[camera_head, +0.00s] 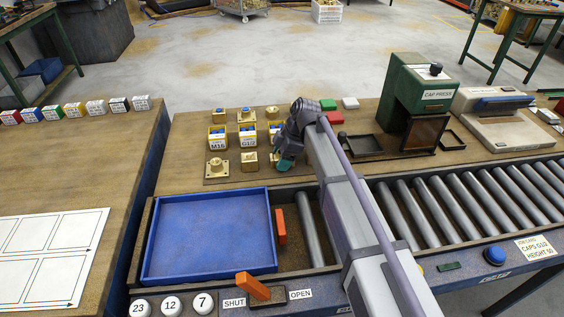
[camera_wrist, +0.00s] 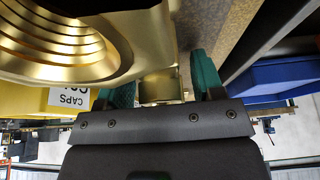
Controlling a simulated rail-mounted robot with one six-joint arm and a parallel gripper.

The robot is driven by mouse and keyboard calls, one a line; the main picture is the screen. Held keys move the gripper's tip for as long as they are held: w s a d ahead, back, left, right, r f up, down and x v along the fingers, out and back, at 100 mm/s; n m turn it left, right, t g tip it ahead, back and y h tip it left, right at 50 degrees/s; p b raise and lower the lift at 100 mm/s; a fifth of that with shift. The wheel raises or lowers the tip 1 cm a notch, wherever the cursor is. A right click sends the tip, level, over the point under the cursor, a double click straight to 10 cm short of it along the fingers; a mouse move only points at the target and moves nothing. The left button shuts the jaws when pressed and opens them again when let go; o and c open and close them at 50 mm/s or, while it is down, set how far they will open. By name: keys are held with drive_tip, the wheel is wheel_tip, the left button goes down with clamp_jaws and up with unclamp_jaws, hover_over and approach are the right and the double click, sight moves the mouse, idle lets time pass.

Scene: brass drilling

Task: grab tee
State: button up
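A large brass fitting with a threaded bore (camera_wrist: 65,40), apparently the tee, fills the upper left of the wrist view, very close to the camera. A smaller brass section (camera_wrist: 160,88) shows between my teal fingertips. My gripper (camera_wrist: 163,85) has a finger on each side of it, with a narrow gap visible at the right finger, so it looks open around the brass. In the head view my gripper (camera_head: 284,162) is low over the right end of the brass parts on the board. My arm and wrist hide most of that spot.
A brass flanged part (camera_head: 217,168) and another brass part (camera_head: 249,161) stand to the left. Yellow cap boxes (camera_head: 218,137) stand behind them. A blue tray (camera_head: 208,235) lies in front. The green cap press (camera_head: 418,95) and rollers (camera_head: 470,203) are to the right.

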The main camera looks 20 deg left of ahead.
clamp_jaws()
idle(0.3)
drive_tip(key=shift+r, duration=0.1)
